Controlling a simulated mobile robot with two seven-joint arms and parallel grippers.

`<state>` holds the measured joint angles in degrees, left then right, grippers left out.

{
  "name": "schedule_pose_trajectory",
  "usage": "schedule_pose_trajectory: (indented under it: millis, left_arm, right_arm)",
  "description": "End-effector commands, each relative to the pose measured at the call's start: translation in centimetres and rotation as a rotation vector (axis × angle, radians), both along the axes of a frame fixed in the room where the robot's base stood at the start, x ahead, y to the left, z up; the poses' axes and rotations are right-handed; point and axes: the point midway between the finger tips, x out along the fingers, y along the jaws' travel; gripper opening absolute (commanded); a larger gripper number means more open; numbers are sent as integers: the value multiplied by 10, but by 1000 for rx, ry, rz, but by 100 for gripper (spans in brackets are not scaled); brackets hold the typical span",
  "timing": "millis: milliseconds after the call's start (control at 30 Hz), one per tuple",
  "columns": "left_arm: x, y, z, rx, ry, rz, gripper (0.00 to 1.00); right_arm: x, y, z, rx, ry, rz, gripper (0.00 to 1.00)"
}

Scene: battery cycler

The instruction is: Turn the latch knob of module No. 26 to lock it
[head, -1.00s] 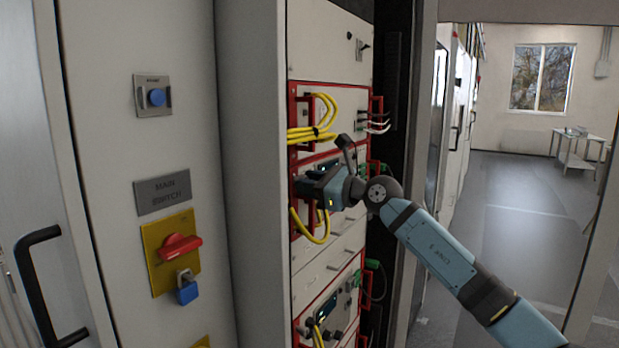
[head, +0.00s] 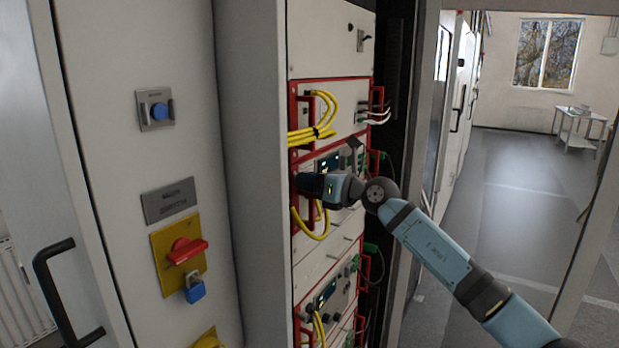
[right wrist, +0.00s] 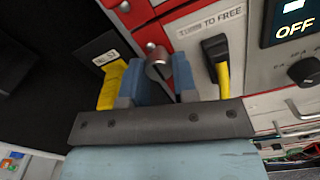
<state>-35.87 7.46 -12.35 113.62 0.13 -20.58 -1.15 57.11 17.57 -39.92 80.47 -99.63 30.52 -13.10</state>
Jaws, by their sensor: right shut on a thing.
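A metal latch knob (right wrist: 157,66) sits on a red-edged module front in the right wrist view. My right gripper (right wrist: 152,86) has one blue finger on each side of it and is shut on it. In the head view the right gripper (head: 303,184) reaches the left edge of a module (head: 327,162) in the middle of the rack, and hides the knob. The lettering by the knob partly reads "TO FREE". A small number label (right wrist: 104,58) beside it is too blurred to read. My left gripper is not in view.
A yellow cable with a black plug (right wrist: 218,60) is close to the right finger. A display reads "OFF" (right wrist: 293,28). Yellow cables (head: 312,135) hang above and below the right gripper. A red switch (head: 186,250) and blue padlock (head: 195,289) are on the left cabinet.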

Motion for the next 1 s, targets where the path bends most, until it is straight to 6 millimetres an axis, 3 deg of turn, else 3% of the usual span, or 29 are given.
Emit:
schedule_pose_trajectory:
  millis: [367, 400, 500, 833, 1000]
  left_arm:
    - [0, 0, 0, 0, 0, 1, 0]
    - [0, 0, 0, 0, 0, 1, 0]
    - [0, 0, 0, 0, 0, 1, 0]
    - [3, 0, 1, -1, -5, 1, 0]
    - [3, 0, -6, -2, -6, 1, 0]
  right_arm:
    - [0, 0, 0, 4, 5, 0, 3]
    - [0, 0, 0, 4, 5, 0, 31]
    - [0, 0, 0, 4, 5, 0, 52]
    - [-1, -3, -1, 3, 4, -1, 52]
    - [-14, -21, -3, 0, 2, -2, 52]
